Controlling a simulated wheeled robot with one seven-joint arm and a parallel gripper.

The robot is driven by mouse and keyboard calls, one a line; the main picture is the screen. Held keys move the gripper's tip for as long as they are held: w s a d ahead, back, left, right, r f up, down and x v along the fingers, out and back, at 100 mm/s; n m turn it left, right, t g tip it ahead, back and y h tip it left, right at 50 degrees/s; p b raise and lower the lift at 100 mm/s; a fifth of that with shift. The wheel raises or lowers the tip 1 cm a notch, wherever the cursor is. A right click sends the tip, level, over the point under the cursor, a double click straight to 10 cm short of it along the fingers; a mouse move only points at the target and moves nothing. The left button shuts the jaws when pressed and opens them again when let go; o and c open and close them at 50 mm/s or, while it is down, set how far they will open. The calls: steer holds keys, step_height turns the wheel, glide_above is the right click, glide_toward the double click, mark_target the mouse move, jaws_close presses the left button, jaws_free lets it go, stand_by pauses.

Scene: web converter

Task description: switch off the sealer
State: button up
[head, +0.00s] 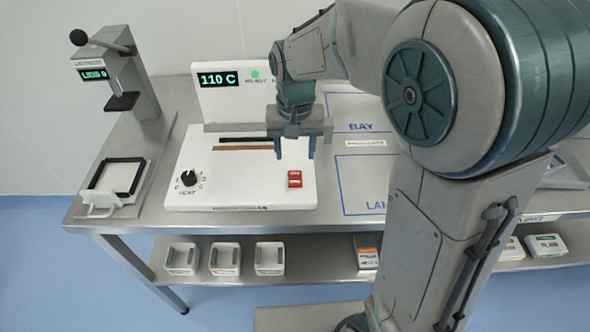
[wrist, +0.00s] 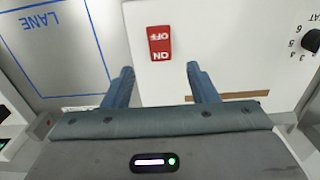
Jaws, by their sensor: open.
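The sealer (head: 240,190) is a white unit on the steel table, with a display reading 110 C (head: 217,79) and a green light (head: 255,74) on its back panel. Its red rocker switch (head: 295,179) is at the front right of its top. The wrist view shows the switch (wrist: 160,43) with ON and OFF lettering; which side is pressed, I cannot tell. A black heat knob (head: 190,178) is at the front left. My gripper (head: 295,156) is open and empty, pointing down above the sealer, behind the switch in the head view. In the wrist view the fingers (wrist: 162,82) are apart from the switch.
A press with a lever (head: 110,75) and a framed plate (head: 115,178) stand left. Marked BAY (head: 360,110) and LANE (head: 365,185) areas lie right, partly behind my arm. White bins (head: 225,258) sit on the lower shelf.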

mark_target(295, 177)
step_height(295, 177, down, 8)
steer(key=shift+r, duration=0.2)
